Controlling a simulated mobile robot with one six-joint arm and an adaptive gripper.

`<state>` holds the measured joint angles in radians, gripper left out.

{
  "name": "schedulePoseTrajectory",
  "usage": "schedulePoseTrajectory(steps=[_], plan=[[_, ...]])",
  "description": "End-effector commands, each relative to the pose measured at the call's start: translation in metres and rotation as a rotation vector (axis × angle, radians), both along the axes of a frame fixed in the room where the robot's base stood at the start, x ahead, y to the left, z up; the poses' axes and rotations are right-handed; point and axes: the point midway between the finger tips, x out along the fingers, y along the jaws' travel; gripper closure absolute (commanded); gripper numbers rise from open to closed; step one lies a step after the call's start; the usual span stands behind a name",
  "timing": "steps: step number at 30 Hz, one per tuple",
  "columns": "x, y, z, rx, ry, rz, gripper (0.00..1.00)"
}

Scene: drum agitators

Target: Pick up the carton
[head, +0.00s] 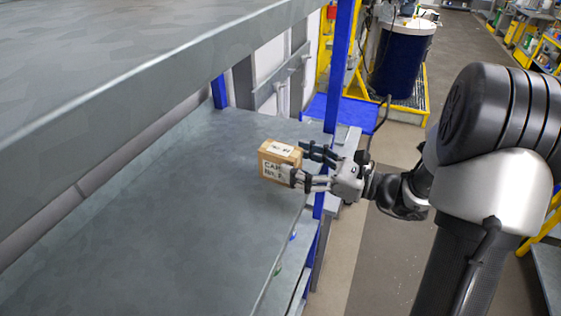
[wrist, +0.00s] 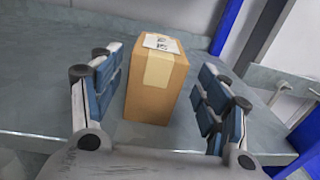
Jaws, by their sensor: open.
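The carton (head: 279,163) is a small brown box with white labels and dark print. It stands upright on the grey metal shelf (head: 200,200), near the shelf's right edge. In the wrist view the carton (wrist: 156,85) stands between the two fingers, with a tape strip down its near face and a label on top. My gripper (head: 308,167) reaches in from the right at the carton's height. It is open, with one finger on each side of the carton; in the wrist view (wrist: 160,98) a gap shows on both sides.
An upper shelf (head: 130,60) overhangs the left side. A blue upright post (head: 336,75) stands close behind my gripper. The shelf left of the carton is bare. A dark blue drum (head: 402,55) stands on a yellow-edged platform at the back.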

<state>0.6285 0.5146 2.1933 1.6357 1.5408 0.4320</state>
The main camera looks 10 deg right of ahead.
Motion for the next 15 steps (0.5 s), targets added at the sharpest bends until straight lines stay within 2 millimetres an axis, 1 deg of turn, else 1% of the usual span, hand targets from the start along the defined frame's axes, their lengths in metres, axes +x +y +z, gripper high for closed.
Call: schedulePoseTrajectory(steps=[3, 6, 9, 15], plan=[[0.009, 0.018, 0.001, 0.001, 0.002, 0.006, 0.31], [0.018, 0.029, 0.001, 0.001, 0.002, 0.005, 0.31], [0.024, 0.036, 0.000, 0.001, 0.002, 0.003, 0.31], [0.026, 0.038, 0.000, 0.001, 0.001, 0.000, 0.31]])
